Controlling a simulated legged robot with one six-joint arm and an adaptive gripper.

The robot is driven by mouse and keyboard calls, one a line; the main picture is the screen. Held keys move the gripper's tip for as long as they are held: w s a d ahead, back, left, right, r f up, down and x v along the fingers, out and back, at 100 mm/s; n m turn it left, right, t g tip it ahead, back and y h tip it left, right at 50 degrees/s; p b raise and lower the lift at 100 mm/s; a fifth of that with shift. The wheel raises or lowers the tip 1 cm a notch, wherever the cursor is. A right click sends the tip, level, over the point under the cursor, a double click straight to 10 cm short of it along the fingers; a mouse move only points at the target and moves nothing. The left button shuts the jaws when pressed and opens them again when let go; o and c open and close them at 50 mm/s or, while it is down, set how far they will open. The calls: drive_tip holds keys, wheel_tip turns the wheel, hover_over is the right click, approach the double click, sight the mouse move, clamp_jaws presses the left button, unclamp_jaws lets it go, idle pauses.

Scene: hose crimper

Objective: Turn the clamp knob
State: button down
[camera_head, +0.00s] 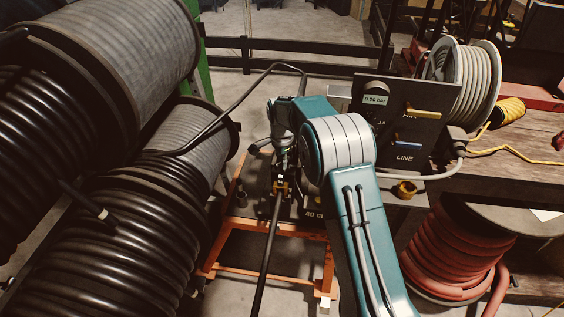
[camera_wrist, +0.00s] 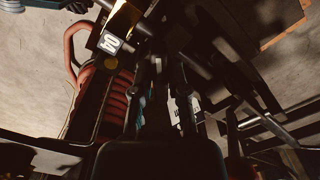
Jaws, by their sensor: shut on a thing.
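My gripper (camera_head: 283,160) points down at the crimper on the orange stand, just above a brass-coloured clamp (camera_head: 281,188). A black hose (camera_head: 266,250) runs up into this clamp from below. In the wrist view, my gripper's dark fingers (camera_wrist: 162,75) reach into the machine and are shut on a part at the clamp, taken as the clamp knob. The knob itself is hidden by the fingers and shadow. A dark lever (camera_head: 258,147) sticks out to the left of my gripper.
Large reels of black hose (camera_head: 140,225) fill the left side. A dark panel (camera_head: 405,125) with a gauge, a yellow handle and a blue handle stands right of my arm. A red hose coil (camera_head: 450,255) sits below the bench (camera_head: 510,180). The orange stand (camera_head: 265,276) is below my gripper.

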drive_tip(key=shift+w+a+r+m, duration=0.1)
drive_tip(key=shift+w+m, duration=0.05)
drive_tip(key=shift+m, duration=0.35)
drive_tip(key=shift+w+r+m, duration=0.1)
drive_tip(key=shift+m, duration=0.4)
drive_tip(key=c, duration=0.7)
unclamp_jaws()
drive_tip(key=shift+o, duration=0.3)
drive_tip(key=shift+f, duration=0.1)
wheel_tip(320, 180, up, 12)
